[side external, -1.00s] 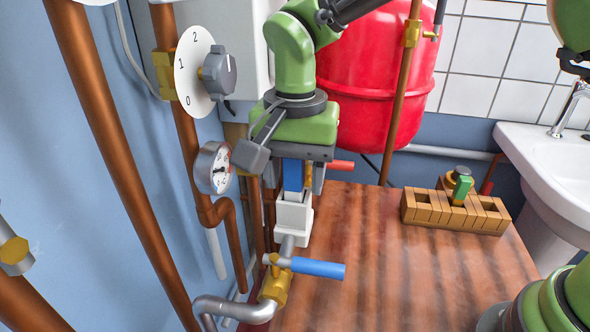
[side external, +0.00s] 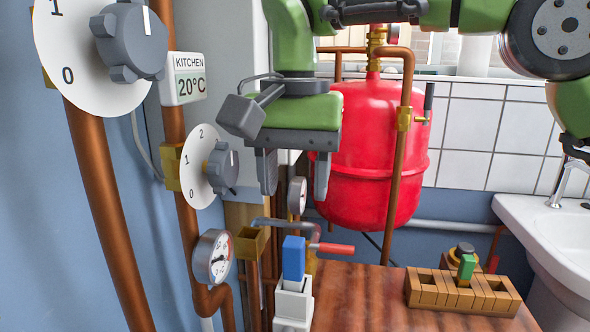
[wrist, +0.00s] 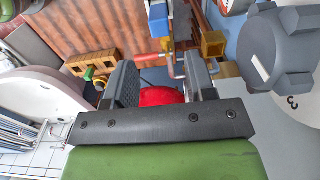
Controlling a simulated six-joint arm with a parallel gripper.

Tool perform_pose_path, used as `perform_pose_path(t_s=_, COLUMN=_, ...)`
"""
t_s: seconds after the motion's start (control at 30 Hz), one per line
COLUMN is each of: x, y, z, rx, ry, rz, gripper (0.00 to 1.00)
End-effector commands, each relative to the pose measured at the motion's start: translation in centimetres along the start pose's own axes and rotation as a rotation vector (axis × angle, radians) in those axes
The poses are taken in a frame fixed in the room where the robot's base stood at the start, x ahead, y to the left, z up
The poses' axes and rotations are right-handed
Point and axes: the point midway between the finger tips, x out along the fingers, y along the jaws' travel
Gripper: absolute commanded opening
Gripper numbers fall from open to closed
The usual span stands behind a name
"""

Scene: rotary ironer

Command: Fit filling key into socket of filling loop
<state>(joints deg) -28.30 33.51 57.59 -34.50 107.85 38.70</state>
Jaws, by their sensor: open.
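The filling key, a blue block (side external: 293,258), stands upright in the white socket (side external: 293,303) of the filling loop, low in the side view. Its lower part is hidden inside the socket. My gripper (side external: 294,188) is open and empty above the key, its two fingers apart and clear of it. In the wrist view my gripper (wrist: 160,88) also shows open, with nothing between the fingers but background.
A red-handled valve (side external: 335,249) and a small gauge (side external: 297,195) are close behind the key. Copper pipes and dials line the left wall. A wooden rack (side external: 425,290) holding a green piece (side external: 466,267) sits on the brown worktop (side external: 365,298). A red tank (side external: 368,150) stands behind.

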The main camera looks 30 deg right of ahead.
Motion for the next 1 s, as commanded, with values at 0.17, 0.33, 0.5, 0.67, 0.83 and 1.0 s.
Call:
perform_pose_path(t_s=0.17, x=-0.8, y=0.0, z=0.0, rx=0.001, ry=-0.001, rz=-0.001, gripper=0.5)
perform_pose_path(t_s=0.33, x=-0.9, y=0.1, z=0.0, rx=0.0, ry=-0.001, rz=-0.002, gripper=0.5)
perform_pose_path(t_s=0.5, x=-2.4, y=2.1, z=-0.8, rx=-0.047, ry=0.006, rz=-0.047, gripper=0.5)
perform_pose_path(t_s=0.67, x=-4.8, y=7.4, z=-1.7, rx=-0.164, ry=0.046, rz=-0.166, gripper=0.5)
perform_pose_path(t_s=0.83, x=-5.5, y=13.6, z=-1.1, rx=-0.281, ry=0.136, rz=-0.305, gripper=0.5)
perform_pose_path(t_s=1.0, x=-3.9, y=18.9, z=0.5, rx=-0.359, ry=0.268, rz=-0.417, gripper=0.5)
